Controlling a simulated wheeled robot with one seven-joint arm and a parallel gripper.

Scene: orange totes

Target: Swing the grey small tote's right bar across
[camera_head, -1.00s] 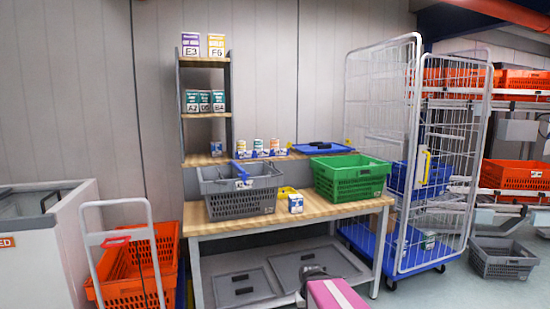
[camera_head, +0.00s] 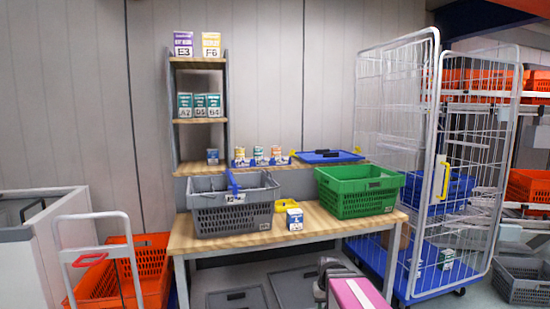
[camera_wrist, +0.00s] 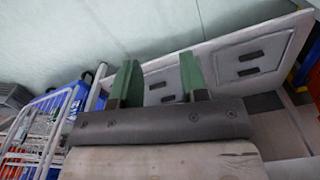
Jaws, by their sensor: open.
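The grey small tote (camera_head: 234,218) stands upright on the wooden worktable (camera_head: 330,228), left of the green tote. It has slotted walls and a white label on its front. A thin bar lies along its right rim (camera_head: 271,181); its exact position is hard to make out. The tote is not visible there. In the head view my pink arm part is low at the front, below the tabletop.
A green tote (camera_head: 358,196) stands to the right on the table. A small white-and-blue box (camera_head: 294,219) and a yellow item (camera_head: 287,205) lie between the totes. A shelf (camera_head: 199,121) with boxes rises behind. A wire roll cage (camera_head: 397,150) stands right; a white-handled trolley (camera_head: 95,260) stands left.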

